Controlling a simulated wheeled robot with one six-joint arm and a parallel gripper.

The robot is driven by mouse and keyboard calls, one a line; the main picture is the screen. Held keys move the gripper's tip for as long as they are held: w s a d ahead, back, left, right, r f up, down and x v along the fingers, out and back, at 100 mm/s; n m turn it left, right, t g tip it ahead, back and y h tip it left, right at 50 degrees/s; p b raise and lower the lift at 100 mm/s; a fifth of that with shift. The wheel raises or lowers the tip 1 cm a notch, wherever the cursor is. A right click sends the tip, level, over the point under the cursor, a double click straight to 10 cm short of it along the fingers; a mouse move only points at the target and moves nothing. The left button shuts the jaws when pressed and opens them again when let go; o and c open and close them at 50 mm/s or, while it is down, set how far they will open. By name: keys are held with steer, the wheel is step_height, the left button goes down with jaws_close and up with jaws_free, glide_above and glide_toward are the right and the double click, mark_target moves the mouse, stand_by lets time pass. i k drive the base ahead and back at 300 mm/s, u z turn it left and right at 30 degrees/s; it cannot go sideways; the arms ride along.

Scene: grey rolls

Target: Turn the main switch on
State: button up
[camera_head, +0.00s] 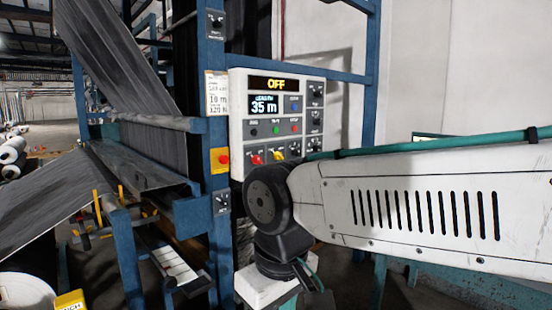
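A light grey control panel (242,130) is fixed to the blue machine frame, left of the picture's middle. Its top display (276,84) reads OFF in yellow, and a smaller screen (264,105) reads 35 m. Along its lower edge are a red knob (257,159), a yellow knob (278,155) and a black knob (295,149). More dark rotary switches sit at its right side. Their labels are too small to read, so I cannot tell which is the main switch. My arm covers the panel's lower right area. My gripper is not in view.
The blue post (218,170) carries a red button on a yellow box (220,160) and black switch boxes above (216,22) and below (221,202). Grey fabric (120,60) and rollers fill the left. A pale wall (450,70) stands behind my arm.

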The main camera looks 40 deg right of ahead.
mark_target(256, 160)
steer(key=z, duration=0.45)
steer(key=k, duration=0.5)
steer(key=z, duration=0.9)
steer(key=i, duration=1.3)
steer(key=u, duration=0.75)
